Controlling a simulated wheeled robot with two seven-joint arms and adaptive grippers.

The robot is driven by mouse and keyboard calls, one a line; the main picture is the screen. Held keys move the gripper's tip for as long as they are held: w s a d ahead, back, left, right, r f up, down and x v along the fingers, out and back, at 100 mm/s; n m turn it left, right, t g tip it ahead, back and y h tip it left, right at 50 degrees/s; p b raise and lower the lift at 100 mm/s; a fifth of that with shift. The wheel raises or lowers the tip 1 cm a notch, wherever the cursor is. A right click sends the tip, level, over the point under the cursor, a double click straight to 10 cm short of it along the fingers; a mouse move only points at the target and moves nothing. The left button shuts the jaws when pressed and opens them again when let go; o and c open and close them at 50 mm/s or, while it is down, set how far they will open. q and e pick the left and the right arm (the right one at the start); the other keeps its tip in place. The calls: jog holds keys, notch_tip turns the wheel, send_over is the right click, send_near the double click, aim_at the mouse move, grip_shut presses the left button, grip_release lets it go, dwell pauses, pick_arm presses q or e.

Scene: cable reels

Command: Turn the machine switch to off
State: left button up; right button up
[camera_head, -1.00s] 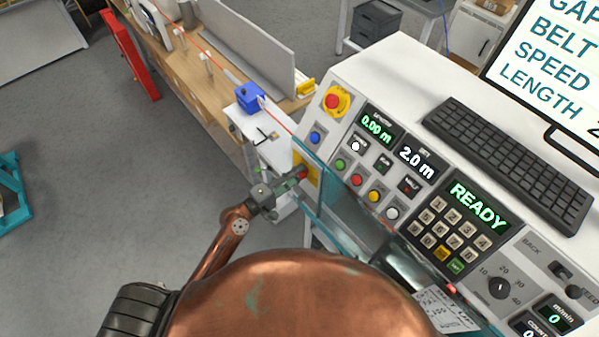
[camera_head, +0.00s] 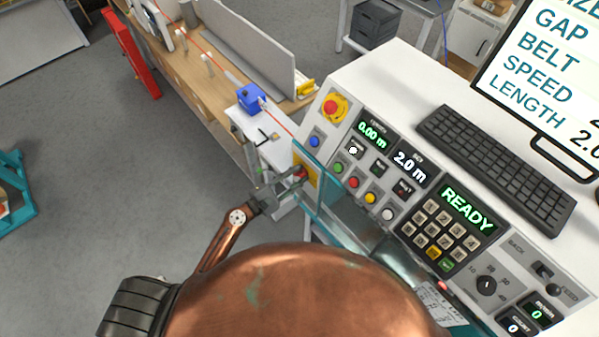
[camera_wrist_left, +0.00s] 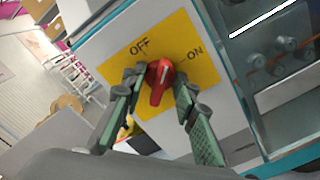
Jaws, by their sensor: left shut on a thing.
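The red switch knob (camera_wrist_left: 160,82) sits on a yellow plate (camera_wrist_left: 206,76) marked OFF at upper left and ON at upper right in the left wrist view. The plate is on the white machine's side. My left gripper (camera_wrist_left: 162,88) is shut on the knob, one green finger on each side. The white mark on the knob points upward between the two words; I cannot tell its exact setting. In the head view my left gripper (camera_head: 292,182) is at the machine's end, and it partly hides the knob and plate. My right gripper is not in view.
The control panel (camera_head: 345,146) reads READY and carries several coloured buttons. A clear guard (camera_head: 322,196) stands close beside the gripper. A keyboard (camera_head: 497,165) and monitor lie right. A wooden bench (camera_head: 205,83) with a blue block (camera_head: 250,97) is behind. Grey floor is open at left.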

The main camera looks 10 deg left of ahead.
pick_arm(q)
jog(key=n, duration=0.3)
jog(key=shift+n, duration=0.4)
jog(key=n, duration=0.5)
jog(key=shift+f, duration=0.1)
jog(key=o, duration=0.8)
jog(key=shift+b+v, duration=0.9)
jog(key=shift+v, duration=3.15)
